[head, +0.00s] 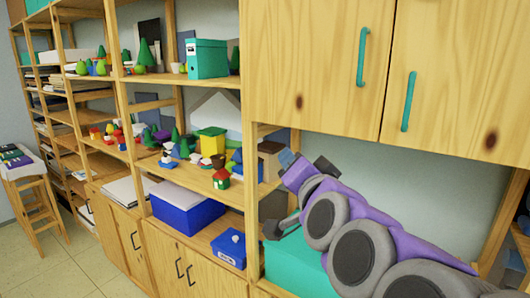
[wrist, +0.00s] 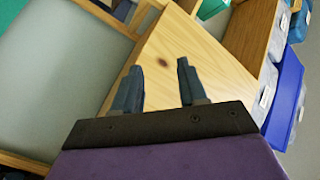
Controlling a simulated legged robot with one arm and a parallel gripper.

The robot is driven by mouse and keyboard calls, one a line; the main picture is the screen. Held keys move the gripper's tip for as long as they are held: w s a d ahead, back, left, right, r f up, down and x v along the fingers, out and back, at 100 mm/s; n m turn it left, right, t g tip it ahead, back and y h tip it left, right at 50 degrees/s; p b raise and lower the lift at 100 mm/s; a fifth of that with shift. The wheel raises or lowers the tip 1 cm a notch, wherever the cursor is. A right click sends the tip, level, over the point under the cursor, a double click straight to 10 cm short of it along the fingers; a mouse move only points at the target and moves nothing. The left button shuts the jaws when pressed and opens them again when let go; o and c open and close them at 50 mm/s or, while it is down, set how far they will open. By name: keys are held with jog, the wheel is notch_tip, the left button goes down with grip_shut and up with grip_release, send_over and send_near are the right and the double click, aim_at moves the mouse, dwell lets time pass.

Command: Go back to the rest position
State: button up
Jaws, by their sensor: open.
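My arm, purple and grey, reaches up and left from the lower right in the head view. My gripper (head: 283,200) is beside the shelving upright, below the wooden wall cabinet (head: 335,50). In the wrist view my gripper (wrist: 157,85) shows two dark fingers spread apart, with nothing between them. A pale wooden surface with a knot (wrist: 191,58) lies beyond the fingers. Whether the fingers touch anything cannot be told.
A teal box (head: 295,262) stands under my arm. Wooden shelves hold colourful models, a blue box (head: 185,208) and a teal binder (head: 207,58). A stool (head: 38,205) stands at the far left. Tiled floor (head: 75,265) is clear at lower left.

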jog(key=s+f+n+g+b, duration=0.25)
jog(key=s+f+g, duration=0.3)
jog(key=f, duration=0.85)
jog(key=s+f+n+g+b, duration=0.1)
jog(key=s+f+n+g, duration=0.35)
jog(key=f, duration=0.85)
jog(key=s+d+f+g+h+b, duration=0.1)
jog(key=s+d+f+g, duration=0.1)
jog(key=s, duration=0.5)
jog(key=s+d+f+g+h+b, duration=0.1)
jog(key=s+d+f+g, duration=0.2)
jog(key=s+f, duration=0.4)
jog(key=s+d+f+g+h, duration=0.1)
jog(key=s+d+f+g, duration=0.2)
jog(key=s, duration=0.5)
jog(key=shift+s+f+g+b, duration=0.25)
jog(key=shift+f+g+b, duration=0.15)
jog(key=shift+f+g, duration=0.25)
